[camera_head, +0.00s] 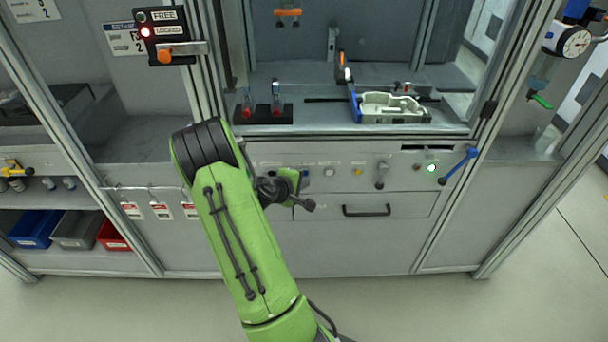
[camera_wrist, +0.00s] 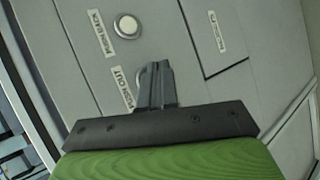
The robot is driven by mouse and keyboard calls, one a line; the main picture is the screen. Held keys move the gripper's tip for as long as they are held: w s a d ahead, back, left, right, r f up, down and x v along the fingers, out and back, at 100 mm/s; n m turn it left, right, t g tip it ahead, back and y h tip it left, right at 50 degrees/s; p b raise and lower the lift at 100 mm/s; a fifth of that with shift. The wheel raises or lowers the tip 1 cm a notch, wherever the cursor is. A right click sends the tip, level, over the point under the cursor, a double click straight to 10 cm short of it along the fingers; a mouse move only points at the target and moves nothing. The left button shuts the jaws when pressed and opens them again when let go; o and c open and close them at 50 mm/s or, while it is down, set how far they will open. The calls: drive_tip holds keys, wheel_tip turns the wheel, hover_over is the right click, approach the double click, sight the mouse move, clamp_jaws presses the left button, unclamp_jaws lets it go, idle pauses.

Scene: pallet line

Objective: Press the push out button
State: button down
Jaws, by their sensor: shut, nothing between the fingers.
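In the wrist view my gripper (camera_wrist: 157,70) is shut and empty, its fingertips against or just in front of the grey panel beside the "PUSH OUT" label (camera_wrist: 122,88). A pale rounded edge (camera_wrist: 141,80) shows beside the fingers, likely the push out button, mostly hidden behind them. I cannot tell whether the fingers touch it. A round white button (camera_wrist: 127,25) with a metal ring sits near the "PUSH BACK" label (camera_wrist: 100,31). In the head view my wrist is at the left part of the control panel (camera_head: 400,203); the fingertips are hard to make out there.
Open floor lies in front.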

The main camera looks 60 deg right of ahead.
drive_tip(key=shift+a, duration=0.1)
drive_tip(key=shift+s+a+b, duration=0.3)
drive_tip(key=shift+s+a, duration=0.1)
drive_tip(key=shift+a, duration=0.3)
drive_tip(key=shift+s+a+b, duration=0.35)
drive_tip(key=shift+a, duration=0.4)
drive_tip(key=shift+s+a+b, duration=0.3)
drive_tip(key=shift+s+a, duration=0.1)
drive_tip(key=shift+a, duration=0.3)
